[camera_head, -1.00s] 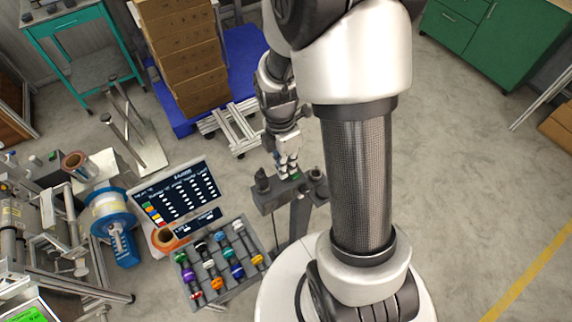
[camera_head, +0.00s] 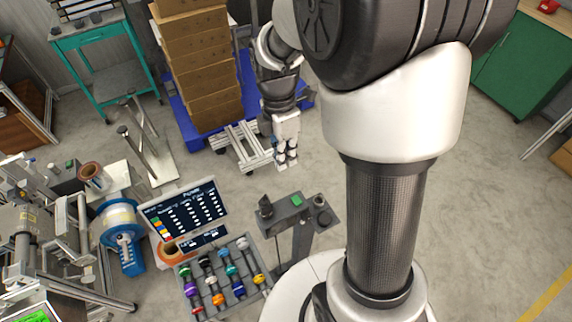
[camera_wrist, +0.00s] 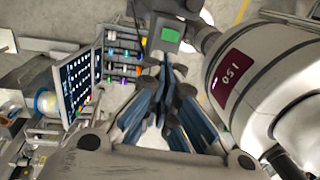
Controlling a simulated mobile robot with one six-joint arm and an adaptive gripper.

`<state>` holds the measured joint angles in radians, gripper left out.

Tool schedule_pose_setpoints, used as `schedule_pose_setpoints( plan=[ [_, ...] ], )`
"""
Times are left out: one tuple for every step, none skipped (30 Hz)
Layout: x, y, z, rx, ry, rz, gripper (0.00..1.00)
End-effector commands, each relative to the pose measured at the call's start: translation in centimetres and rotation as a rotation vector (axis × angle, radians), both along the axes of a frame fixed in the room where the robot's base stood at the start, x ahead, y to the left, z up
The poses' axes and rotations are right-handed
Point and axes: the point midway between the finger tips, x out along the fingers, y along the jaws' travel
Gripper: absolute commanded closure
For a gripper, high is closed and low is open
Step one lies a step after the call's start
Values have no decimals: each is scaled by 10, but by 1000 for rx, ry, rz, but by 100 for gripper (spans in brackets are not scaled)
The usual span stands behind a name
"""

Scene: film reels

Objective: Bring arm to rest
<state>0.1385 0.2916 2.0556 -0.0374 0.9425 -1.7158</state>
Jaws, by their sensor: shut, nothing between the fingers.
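My gripper (camera_head: 286,160) hangs from my arm at the upper middle of the head view, in front of the stacked boxes. It is shut and empty, its fingers apart from everything around it. In the wrist view my gripper (camera_wrist: 160,115) shows its blue-grey fingers at the centre. My arm's large white and dark links fill the right of the head view and hide the floor behind them.
A stand with a green patch (camera_head: 297,202) is just below my gripper. A grey tray (camera_head: 248,292) of coloured reels and a dark display board (camera_head: 190,212) lie to the left. Cardboard boxes (camera_head: 205,70) stand on a blue pallet (camera_head: 247,78).

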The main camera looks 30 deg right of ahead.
Motion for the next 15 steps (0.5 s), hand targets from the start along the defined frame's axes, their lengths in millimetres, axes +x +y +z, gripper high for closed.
schedule_pose_setpoints(
  plan=[
    [1, 0, 3, 0, 0, 0, 100],
    [1, 0, 4, 0, 0, 0, 100],
    [1, 0, 5, 0, 0, 0, 100],
    [1, 0, 5, 0, 0, 1, 100],
    [1, 0, 5, 0, 0, 1, 100],
    [1, 0, 5, 0, 0, 1, 100],
    [1, 0, 5, 0, 0, 1, 100],
    [1, 0, 5, 0, 0, 0, 100],
    [1, 0, 5, 0, -1, -2, 100],
    [1, 1, 5, -2, -5, -9, 100],
    [0, 1, 5, -4, -10, -21, 100],
    [-2, 3, 6, -10, -21, -47, 100],
    [-4, 4, 7, -14, -34, -78, 100],
    [-6, 6, 8, -20, -49, -114, 100],
    [-11, 9, 9, -28, -74, -177, 100]
  ],
)
